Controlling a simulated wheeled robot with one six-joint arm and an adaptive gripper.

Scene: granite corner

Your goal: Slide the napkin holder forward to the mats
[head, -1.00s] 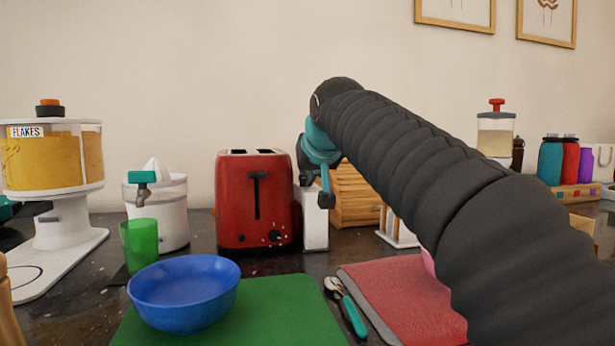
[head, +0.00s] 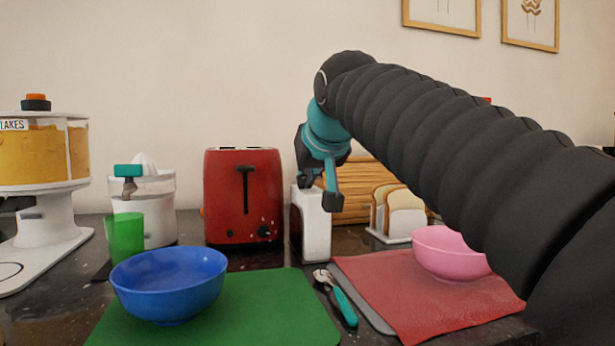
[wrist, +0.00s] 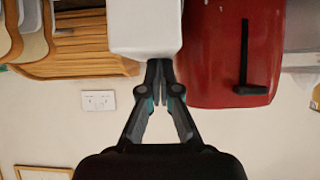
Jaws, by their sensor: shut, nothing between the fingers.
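The napkin holder is most likely the upright white block (head: 316,228) with a dark side, just right of the red toaster in the head view. It also shows upside down in the wrist view (wrist: 145,28). My gripper (wrist: 160,68) is shut and empty, its tips at the block's top edge. In the head view my gripper (head: 321,185) is over the block's top; I cannot tell whether it touches. The green mat (head: 270,305) and the red mat (head: 385,300) lie in front of the block, nearer to me.
The red toaster (head: 243,195) stands close on the block's left. A toast rack (head: 398,212) is to its right. A blue bowl (head: 168,285) stands on the green mat, a pink bowl (head: 452,253) on the red one. A teal-handled tool (head: 342,300) lies between the mats.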

